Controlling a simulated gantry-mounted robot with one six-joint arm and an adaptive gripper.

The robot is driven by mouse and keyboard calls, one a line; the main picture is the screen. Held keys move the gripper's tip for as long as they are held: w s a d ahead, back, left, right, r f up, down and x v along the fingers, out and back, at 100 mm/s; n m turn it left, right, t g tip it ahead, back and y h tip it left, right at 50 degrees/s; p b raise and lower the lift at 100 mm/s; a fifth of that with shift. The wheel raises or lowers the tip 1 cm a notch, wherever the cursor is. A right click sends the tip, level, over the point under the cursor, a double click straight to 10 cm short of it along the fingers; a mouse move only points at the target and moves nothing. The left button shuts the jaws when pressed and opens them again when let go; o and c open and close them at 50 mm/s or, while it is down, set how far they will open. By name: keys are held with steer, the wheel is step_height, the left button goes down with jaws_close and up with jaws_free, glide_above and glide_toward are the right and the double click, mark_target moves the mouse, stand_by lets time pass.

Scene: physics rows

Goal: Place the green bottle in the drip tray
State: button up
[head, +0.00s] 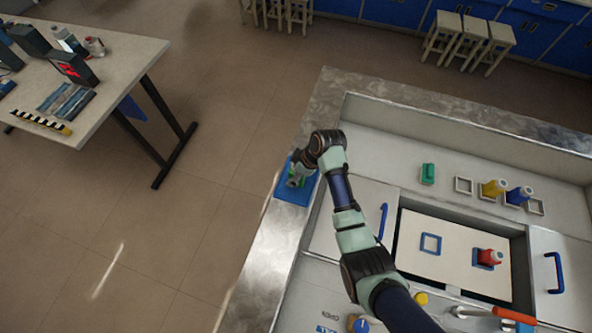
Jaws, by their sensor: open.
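A blue tray (287,194), which looks like the drip tray, lies on the metal rim at the left of the workstation. My gripper (294,180) is over this tray, open as far as can be seen. A small green patch (301,181) shows right by the fingers, over the tray. It may be the green bottle, but my gripper hides most of it. I cannot tell whether it touches the tray. A separate small green block-like object (428,173) stands on the white shelf to the right, with no cap visible.
A yellow bottle (493,188) and a blue bottle (519,195) stand in square frames, with empty frames beside them. Blue handles (383,221) stick up.

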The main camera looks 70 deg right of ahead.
steer(key=v, duration=1.2)
steer(key=shift+r, duration=0.15)
steer(key=w+a+r+t+h, duration=0.1)
steer(key=w+a+r+t, duration=0.15)
steer(key=w+a, duration=0.55)
steer(key=w+a+r+t+h, duration=0.1)
steer(key=w+a+r, duration=0.3)
steer(key=a, duration=0.7)
steer(key=a+r+t+y, duration=0.1)
steer(key=a+r, duration=0.4)
steer(key=a, duration=0.5)
steer(key=a+r+t, duration=0.4)
steer(key=a+r, duration=0.1)
steer(key=a, duration=0.5)
steer(key=shift+w+a+r+m+y, duration=0.2)
steer(key=shift+w+a+m+y, duration=0.1)
steer(key=shift+a+y, duration=0.1)
